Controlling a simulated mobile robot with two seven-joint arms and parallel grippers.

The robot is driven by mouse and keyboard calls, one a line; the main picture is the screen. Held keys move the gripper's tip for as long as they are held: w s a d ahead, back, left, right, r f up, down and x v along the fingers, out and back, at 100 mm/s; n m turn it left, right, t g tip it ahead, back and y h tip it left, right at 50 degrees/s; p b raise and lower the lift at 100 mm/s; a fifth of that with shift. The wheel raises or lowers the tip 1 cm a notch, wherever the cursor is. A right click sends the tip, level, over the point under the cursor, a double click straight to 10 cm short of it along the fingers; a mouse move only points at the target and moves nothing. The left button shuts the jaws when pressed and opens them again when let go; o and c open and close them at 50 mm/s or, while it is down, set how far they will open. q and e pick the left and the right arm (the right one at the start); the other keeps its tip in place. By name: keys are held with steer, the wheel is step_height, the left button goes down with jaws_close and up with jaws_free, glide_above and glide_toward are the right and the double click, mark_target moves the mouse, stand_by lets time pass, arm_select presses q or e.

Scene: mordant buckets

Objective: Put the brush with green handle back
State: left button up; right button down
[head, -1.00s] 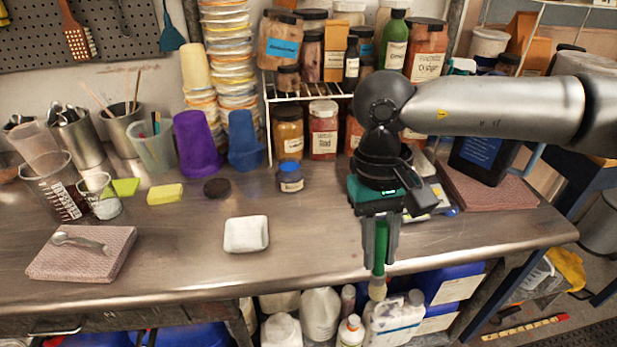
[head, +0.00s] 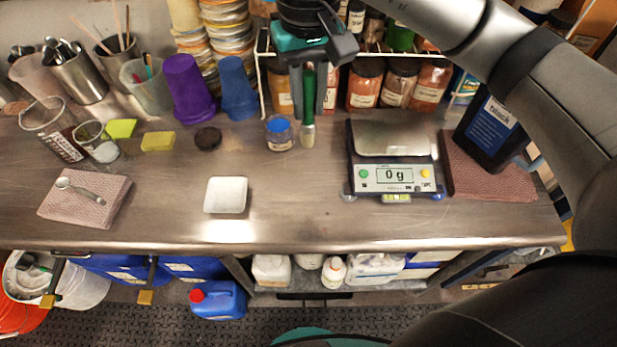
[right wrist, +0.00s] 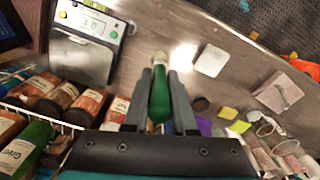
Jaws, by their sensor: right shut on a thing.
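The brush with green handle (head: 309,92) hangs upright with its pale bristles down. My right gripper (head: 308,108) is shut on its handle, near the rack at the back of the bench. In the right wrist view the green handle (right wrist: 159,95) is between my fingers (right wrist: 158,112), with the bristles pointing away. A metal cup with brushes (head: 122,62) stands at the back left. Beside it is a translucent cup (head: 146,95) with a few coloured sticks. My left gripper is not in view.
A blue-lidded jar (head: 279,135) stands just left of the brush tip. A scale (head: 393,178) reading 0 g is to the right, and a black container (head: 487,130) beyond it. Purple (head: 188,90) and blue (head: 238,92) cups stand left. The front middle holds a white dish (head: 226,195).

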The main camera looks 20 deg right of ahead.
mark_target(308, 130)
step_height(308, 130, down, 20)
steer(key=shift+r+p, duration=0.25)
steer(key=shift+p, duration=0.05)
steer(key=shift+f+b, duration=0.25)
steer(key=shift+b, duration=0.05)
steer(key=c, duration=0.7)
jaws_free()
steer(key=shift+r, duration=0.1)
steer(key=shift+c, duration=0.2)
steer(key=shift+r, duration=0.1)
step_height(308, 130, up, 12)
steer(key=shift+r, duration=0.1)
